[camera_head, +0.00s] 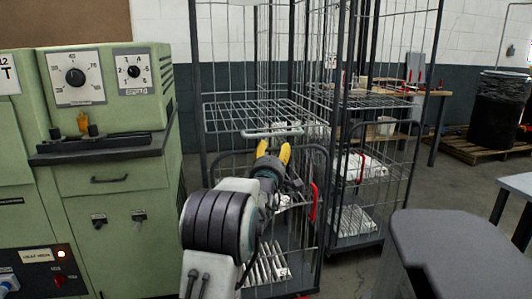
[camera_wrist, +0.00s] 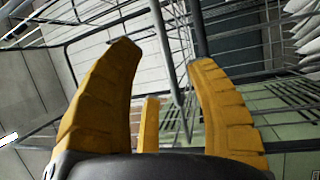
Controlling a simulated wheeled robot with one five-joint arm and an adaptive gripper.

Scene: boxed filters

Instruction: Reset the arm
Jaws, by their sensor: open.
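My gripper (camera_head: 273,152) shows in the head view at the end of my raised arm, with its yellow fingers pointing up in front of a wire cage trolley (camera_head: 265,104). In the wrist view my gripper (camera_wrist: 165,85) has its yellow fingers spread apart, with nothing between them. Grey bars of the wire cage (camera_wrist: 190,40) fill the view behind the fingers. Whether the fingers touch the wire cannot be told.
A green machine (camera_head: 115,180) with dials stands close on the left. White boxed items (camera_head: 268,262) lie low in the cage. A second cage (camera_head: 375,150) stands at right. A dark bin (camera_head: 500,110) and a table (camera_head: 516,186) are further right. Grey floor (camera_head: 440,185) is clear between.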

